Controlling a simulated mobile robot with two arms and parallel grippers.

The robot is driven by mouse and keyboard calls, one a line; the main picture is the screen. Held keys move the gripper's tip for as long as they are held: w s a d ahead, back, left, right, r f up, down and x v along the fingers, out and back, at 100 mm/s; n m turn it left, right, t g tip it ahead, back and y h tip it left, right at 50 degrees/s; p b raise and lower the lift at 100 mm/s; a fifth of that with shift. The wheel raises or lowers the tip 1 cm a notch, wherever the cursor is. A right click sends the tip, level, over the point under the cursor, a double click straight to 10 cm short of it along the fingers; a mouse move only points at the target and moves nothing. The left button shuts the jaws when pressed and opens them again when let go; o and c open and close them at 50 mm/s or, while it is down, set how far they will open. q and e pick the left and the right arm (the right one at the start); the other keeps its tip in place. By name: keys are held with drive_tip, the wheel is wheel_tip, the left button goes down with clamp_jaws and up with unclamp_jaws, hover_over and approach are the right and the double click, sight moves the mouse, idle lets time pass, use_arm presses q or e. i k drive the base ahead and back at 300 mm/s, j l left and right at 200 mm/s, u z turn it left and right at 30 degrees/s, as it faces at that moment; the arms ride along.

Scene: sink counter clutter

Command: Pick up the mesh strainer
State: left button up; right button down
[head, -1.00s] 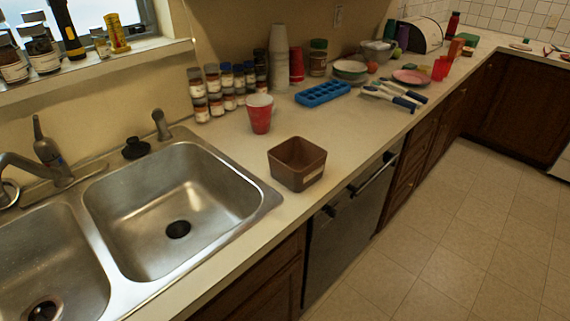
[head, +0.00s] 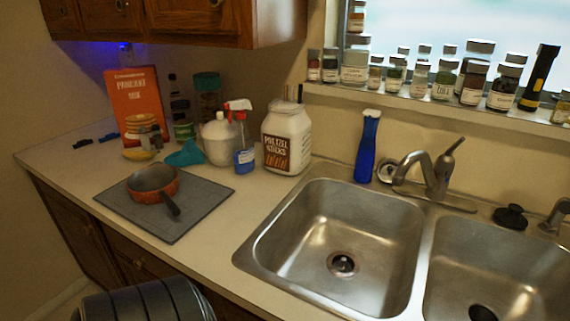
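I cannot make out a mesh strainer in the head view. The nearest thing with a handle is an orange-brown pan (head: 152,181) with a dark handle, sitting on a grey mat (head: 207,203) on the left counter; no mesh shows on it. Neither of my grippers is in view.
A double sink (head: 343,235) fills the right. Behind the mat stand a pancake mix box (head: 136,93), a teal funnel-like item (head: 187,154), a spray bottle (head: 243,158) and a pretzel jar (head: 286,142). A blue bottle (head: 367,150) stands near the faucet (head: 432,176). Bare counter lies between mat and sink.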

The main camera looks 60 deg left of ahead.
sight(341, 262)
drive_tip(key=u, duration=1.25)
